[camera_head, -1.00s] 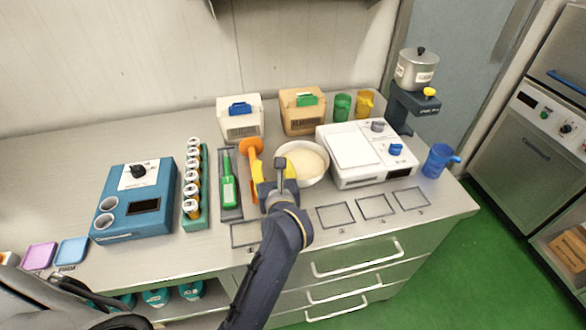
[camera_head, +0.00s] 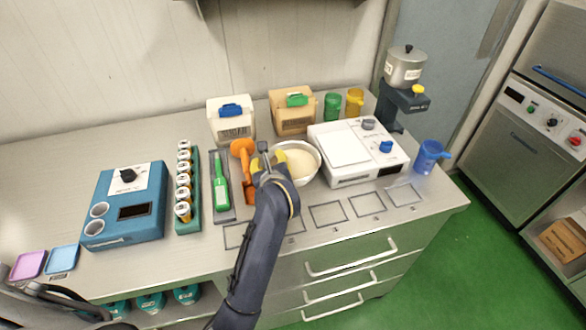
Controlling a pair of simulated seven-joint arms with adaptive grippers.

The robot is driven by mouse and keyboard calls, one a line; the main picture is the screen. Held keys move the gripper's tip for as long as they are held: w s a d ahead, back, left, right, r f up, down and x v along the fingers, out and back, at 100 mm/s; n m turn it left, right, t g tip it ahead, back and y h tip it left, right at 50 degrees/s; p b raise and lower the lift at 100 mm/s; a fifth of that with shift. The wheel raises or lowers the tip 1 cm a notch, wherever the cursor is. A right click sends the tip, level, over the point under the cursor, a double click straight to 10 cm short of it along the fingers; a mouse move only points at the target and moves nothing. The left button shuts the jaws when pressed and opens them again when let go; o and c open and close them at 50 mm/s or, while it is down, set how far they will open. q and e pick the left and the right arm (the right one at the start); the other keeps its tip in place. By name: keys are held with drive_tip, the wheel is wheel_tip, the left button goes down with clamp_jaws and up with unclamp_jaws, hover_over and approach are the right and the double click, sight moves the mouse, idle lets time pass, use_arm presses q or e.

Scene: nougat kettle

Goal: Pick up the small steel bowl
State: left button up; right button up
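A round pale bowl (camera_head: 312,174) with a light metallic rim and cream-coloured contents stands on the bench, left of the white scale. It is the only bowl in view. The wrist and arm hide the bowl's lower left side. I cannot tell whether a finger touches the rim.
The white scale (camera_head: 345,178) stands close on the bowl's right. An orange utensil (camera_head: 241,149) and a green-handled tool (camera_head: 221,190) lie just left of the gripper. Two boxes (camera_head: 232,120) (camera_head: 292,112) stand behind. Marked squares (camera_head: 328,213) along the front are empty.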

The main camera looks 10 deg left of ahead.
use_arm(q)
drive_tip(key=shift+w+a+f, duration=0.15)
drive_tip(key=shift+w+a, duration=0.05)
drive_tip(key=shift+w, duration=0.1)
clamp_jaws()
idle(0.6)
